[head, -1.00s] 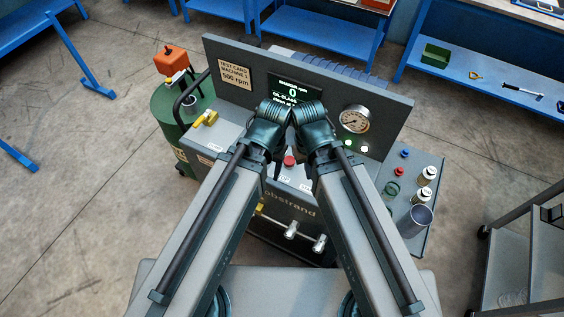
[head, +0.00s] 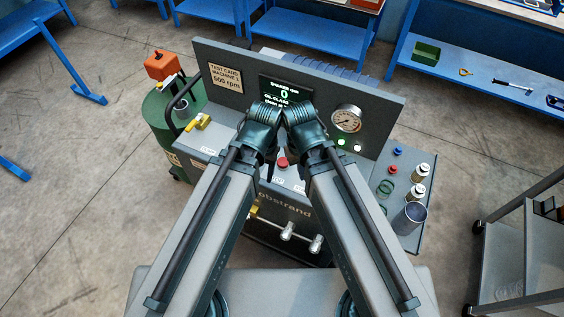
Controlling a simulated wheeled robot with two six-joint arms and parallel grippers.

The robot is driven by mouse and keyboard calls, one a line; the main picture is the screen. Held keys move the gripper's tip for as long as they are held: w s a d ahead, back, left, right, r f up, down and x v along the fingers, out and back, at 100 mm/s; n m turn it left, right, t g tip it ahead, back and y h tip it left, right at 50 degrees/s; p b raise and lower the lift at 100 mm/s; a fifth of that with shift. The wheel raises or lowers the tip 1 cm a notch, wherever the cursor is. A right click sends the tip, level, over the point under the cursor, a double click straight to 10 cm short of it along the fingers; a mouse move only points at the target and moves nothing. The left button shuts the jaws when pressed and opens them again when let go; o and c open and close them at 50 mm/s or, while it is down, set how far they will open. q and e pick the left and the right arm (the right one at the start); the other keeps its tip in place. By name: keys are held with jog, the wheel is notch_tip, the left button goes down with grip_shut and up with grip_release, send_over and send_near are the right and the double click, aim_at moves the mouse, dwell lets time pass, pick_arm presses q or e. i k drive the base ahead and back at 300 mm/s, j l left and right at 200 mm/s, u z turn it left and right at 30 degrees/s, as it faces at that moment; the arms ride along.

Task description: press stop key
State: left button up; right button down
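The grey machine (head: 365,87) stands in front of me with an upright back panel and a lower console. A red round button (head: 282,163) shows on the console in the gap between my arms. The dark display (head: 284,93) reads 0 under a measured rpm line. Both my arms reach toward the panel and fold at their far ends, hiding part of the console. Neither gripper's fingers can be made out.
A round gauge (head: 347,118) is on the panel. A yellow-handled part (head: 198,122) is on the console's left. A green drum (head: 160,112) stands left. A side shelf with bottles (head: 416,192) and a cup (head: 409,217) is right. A grey cart (head: 500,255) stands far right.

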aim_at(283, 163)
jog(key=k+j+z, duration=0.2)
jog(key=j, duration=0.15)
jog(key=j+z, duration=0.2)
jog(key=j, duration=0.2)
jog(key=k+j+z, duration=0.25)
jog(key=j+z, duration=0.2)
jog(key=j, duration=0.2)
